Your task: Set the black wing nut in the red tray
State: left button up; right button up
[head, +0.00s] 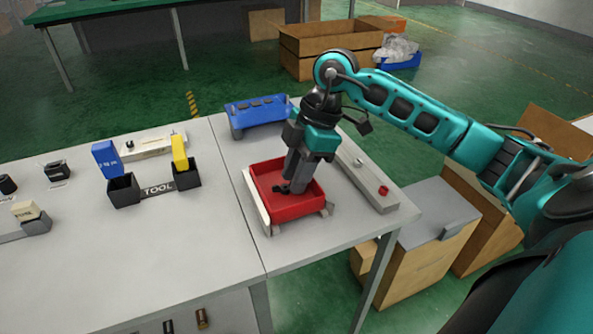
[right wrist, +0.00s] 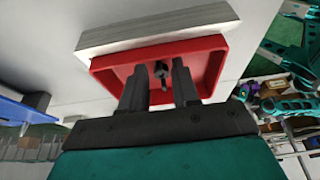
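The red tray (head: 308,208) sits on the right part of the grey table; it also shows in the right wrist view (right wrist: 105,64). My right gripper (head: 292,187) points down into the tray, with its fingertips low near the tray floor. In the right wrist view the fingers of my right gripper (right wrist: 163,76) stand apart. The black wing nut (right wrist: 160,70) shows in the gap between the fingertips, inside the tray outline, with no clear grip on it. In the head view a small dark part of it (head: 282,188) shows beside the fingertips. My left gripper is out of view.
A long grey bar with a red knob (head: 383,190) lies right of the tray. A blue fixture (head: 257,110) stands behind it. Black TOOL holders (head: 124,191) with blue and yellow blocks stand to the left. The table between is clear.

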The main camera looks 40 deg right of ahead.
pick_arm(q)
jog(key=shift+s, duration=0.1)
pick_arm(e)
jog(key=shift+r, duration=0.1)
pick_arm(q)
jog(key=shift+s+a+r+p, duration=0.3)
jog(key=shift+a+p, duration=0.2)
jog(key=shift+p, duration=0.75)
pick_arm(e)
jog(key=v, duration=1.2)
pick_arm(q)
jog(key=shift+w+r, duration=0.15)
